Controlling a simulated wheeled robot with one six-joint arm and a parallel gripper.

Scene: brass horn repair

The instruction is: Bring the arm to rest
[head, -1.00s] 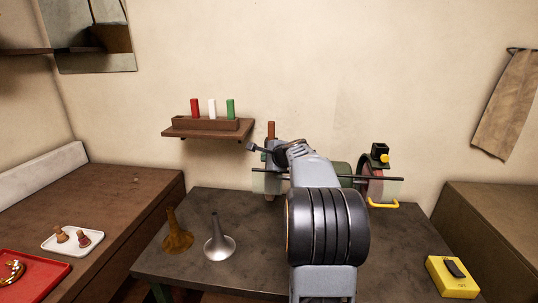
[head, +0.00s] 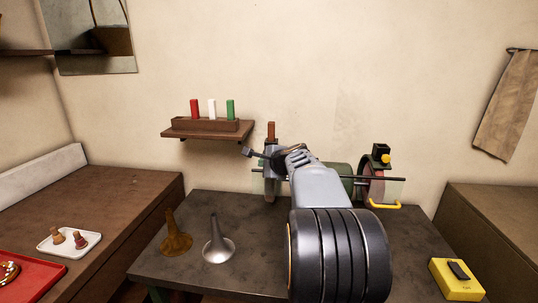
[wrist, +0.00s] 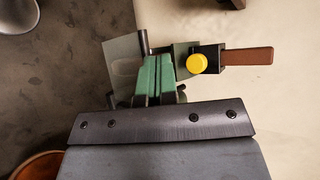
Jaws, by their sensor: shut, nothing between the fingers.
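My arm reaches from the bottom of the head view over the dark bench (head: 195,285). My gripper (head: 248,152) is at its far end, pointing left, raised in front of the wall near the bench machine. Its jaws are shut and empty. The wrist view shows a dark screwed plate (wrist: 160,122) across the bottom and, beyond it, the machine's yellow knob (wrist: 197,64) and a brown bar (wrist: 248,56) in a black holder. My arm hides much of the machine (head: 345,172) in the head view.
A brass-brown bell (head: 175,238) and a silver bell (head: 217,245) stand on the bench left of my arm. A yellow box (head: 455,285) is at right. A wall shelf (head: 207,134) holds red, white and green bars. A white tray (head: 47,248) and red tray (head: 55,275) are left.

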